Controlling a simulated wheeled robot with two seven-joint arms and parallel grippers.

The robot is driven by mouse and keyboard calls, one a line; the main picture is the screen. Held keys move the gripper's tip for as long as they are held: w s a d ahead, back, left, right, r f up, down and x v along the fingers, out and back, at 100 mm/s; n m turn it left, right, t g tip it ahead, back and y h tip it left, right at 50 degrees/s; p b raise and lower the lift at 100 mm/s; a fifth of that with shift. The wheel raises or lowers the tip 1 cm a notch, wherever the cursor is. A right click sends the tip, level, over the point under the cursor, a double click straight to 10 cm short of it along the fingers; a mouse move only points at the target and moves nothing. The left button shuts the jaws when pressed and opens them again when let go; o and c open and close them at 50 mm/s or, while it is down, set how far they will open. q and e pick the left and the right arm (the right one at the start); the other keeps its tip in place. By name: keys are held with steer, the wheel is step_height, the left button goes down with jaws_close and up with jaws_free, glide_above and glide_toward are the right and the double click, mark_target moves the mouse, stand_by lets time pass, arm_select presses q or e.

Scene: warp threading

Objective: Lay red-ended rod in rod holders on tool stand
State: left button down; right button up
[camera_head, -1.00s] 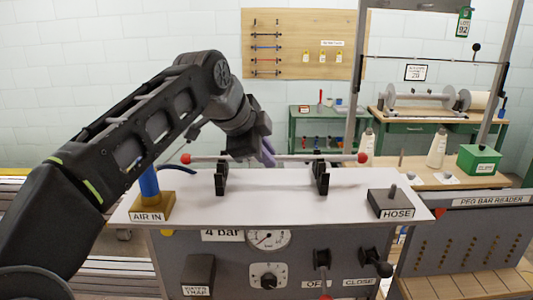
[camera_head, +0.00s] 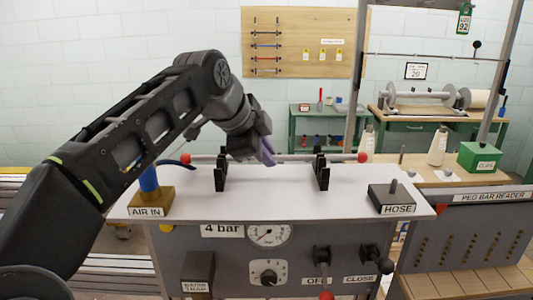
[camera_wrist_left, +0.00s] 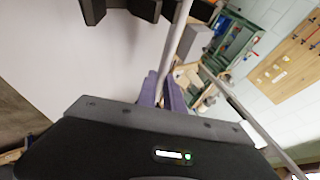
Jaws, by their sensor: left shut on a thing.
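The red-ended rod (camera_head: 290,157) lies level across the top of the white-topped tool stand (camera_head: 270,202), with a red ball at each end. Two black rod holders, the left one (camera_head: 220,174) and the right one (camera_head: 321,174), stand upright on the top. The rod crosses both near their upper ends; whether it rests in their notches I cannot tell. My left gripper (camera_head: 267,154) is shut on the rod between the holders. In the left wrist view the rod (camera_wrist_left: 176,45) runs from the purple fingers (camera_wrist_left: 163,92) to between black holder prongs (camera_wrist_left: 145,9). My right gripper is out of view.
The AIR IN block (camera_head: 152,203) with its blue post stands at the left of the top, and the HOSE block (camera_head: 391,199) at the right. A gauge and levers are on the front panel. A bench with white cones and a green box (camera_head: 480,158) stands at the right.

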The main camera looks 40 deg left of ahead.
arm_select(q)
steer(key=c, duration=1.4)
jaws_free()
steer(key=v, duration=0.7)
steer(key=shift+s+r, duration=0.25)
steer(key=shift+s, duration=0.05)
